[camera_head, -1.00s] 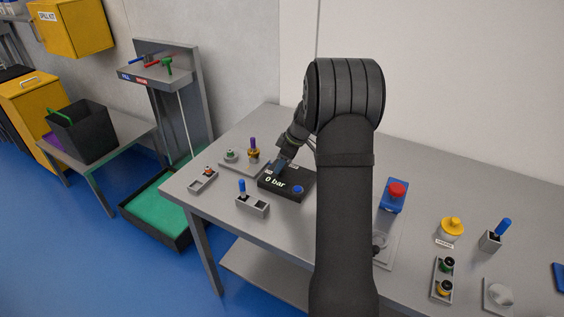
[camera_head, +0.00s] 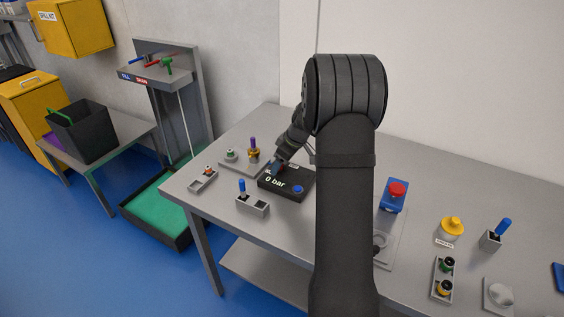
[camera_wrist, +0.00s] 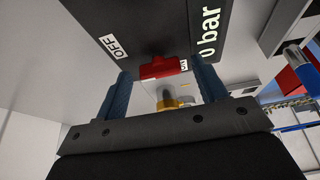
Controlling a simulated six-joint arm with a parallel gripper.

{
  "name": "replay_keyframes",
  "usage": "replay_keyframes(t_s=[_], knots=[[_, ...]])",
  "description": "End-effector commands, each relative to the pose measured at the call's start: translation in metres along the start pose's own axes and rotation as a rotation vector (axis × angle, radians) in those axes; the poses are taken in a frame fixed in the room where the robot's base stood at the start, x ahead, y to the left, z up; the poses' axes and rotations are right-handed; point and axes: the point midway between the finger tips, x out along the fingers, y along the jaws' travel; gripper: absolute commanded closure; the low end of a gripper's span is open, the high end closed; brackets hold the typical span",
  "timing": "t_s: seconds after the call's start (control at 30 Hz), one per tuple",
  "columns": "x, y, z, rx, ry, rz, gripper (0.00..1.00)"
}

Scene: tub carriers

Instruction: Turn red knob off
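The red knob (camera_wrist: 160,67) sits on the black box (camera_head: 300,178) that reads "0 bar". In the wrist view the knob lies between the tips of my gripper's two blue fingers (camera_wrist: 164,82), with a gap on each side. My gripper is open around the knob and holds nothing. The "OFF" label (camera_wrist: 113,47) is to the left of the knob, and the "ON" label (camera_wrist: 183,64) is at its right end. In the head view my gripper (camera_head: 276,164) is at the box's back left corner, and the knob is mostly hidden there.
A blue-handled switch block (camera_head: 252,205) is in front of the box. A blue knob (camera_head: 298,189) is on the box's front right. A red button on a blue base (camera_head: 395,196) is farther right.

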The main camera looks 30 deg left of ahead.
Motion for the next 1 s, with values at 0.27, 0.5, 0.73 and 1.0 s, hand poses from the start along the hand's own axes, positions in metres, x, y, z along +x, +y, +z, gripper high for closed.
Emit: replay_keyframes(t_s=[0.27,0.5,0.73,1.0], knots=[[-0.007,0.000,0.000,-0.001,0.001,0.001,0.35],[-0.052,0.001,-0.001,-0.002,0.003,0.004,0.35],[-0.109,0.001,0.000,0.000,0.002,0.003,0.35],[-0.160,0.001,0.000,0.000,0.001,0.002,0.35]])
